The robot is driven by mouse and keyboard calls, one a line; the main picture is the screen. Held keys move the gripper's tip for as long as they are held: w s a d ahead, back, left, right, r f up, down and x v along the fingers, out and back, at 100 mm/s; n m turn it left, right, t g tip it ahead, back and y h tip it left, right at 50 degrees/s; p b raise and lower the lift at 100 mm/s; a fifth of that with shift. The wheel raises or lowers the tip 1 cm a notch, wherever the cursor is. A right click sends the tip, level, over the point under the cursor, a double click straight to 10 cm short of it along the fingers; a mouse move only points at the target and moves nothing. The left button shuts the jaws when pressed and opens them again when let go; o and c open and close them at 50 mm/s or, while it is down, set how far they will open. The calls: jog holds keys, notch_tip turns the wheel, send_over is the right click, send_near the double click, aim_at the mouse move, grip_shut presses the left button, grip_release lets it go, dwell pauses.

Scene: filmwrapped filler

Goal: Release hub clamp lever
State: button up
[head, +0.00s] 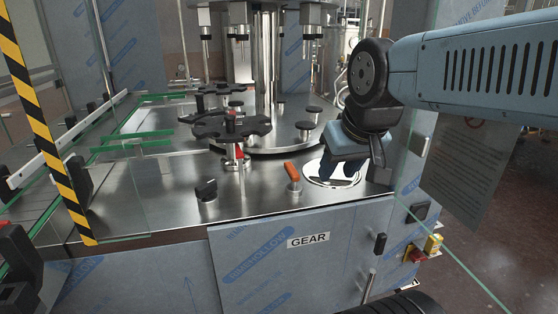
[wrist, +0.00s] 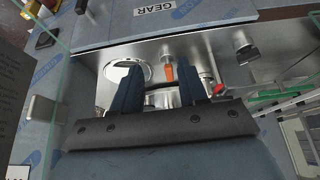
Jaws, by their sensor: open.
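An orange-handled lever (head: 292,173) stands on a short metal post on the steel deck, and it also shows in the wrist view (wrist: 169,73). A red part (head: 239,152) is on the post of the black star wheel (head: 225,128); I cannot tell which of these is the hub clamp lever. My gripper (head: 338,174) is over the round bright plate, to the right of the orange lever and apart from it. In the wrist view my gripper (wrist: 161,70) has its two blue fingers spread, with the orange lever seen between them. It holds nothing.
A black knob (head: 206,189) stands left of the orange lever. The round plate (head: 315,172) is set in the deck. A tall steel column (head: 264,60) rises behind. Glass panels (head: 130,190) stand at the left. The GEAR-labelled front panel (head: 300,260) drops below the deck edge.

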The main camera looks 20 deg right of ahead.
jog(key=shift+o, duration=1)
jog(key=shift+w+d+r, duration=0.1)
jog(key=shift+w+d, duration=0.05)
jog(key=w+r+g, duration=0.3)
jog(key=w, duration=1.2)
jog(key=g, duration=0.3)
send_over(290, 165)
notch_tip(290, 165, down, 3)
notch_tip(290, 165, down, 14)
jog(key=shift+s+r, duration=0.1)
jog(key=shift+s, duration=0.05)
grip_shut()
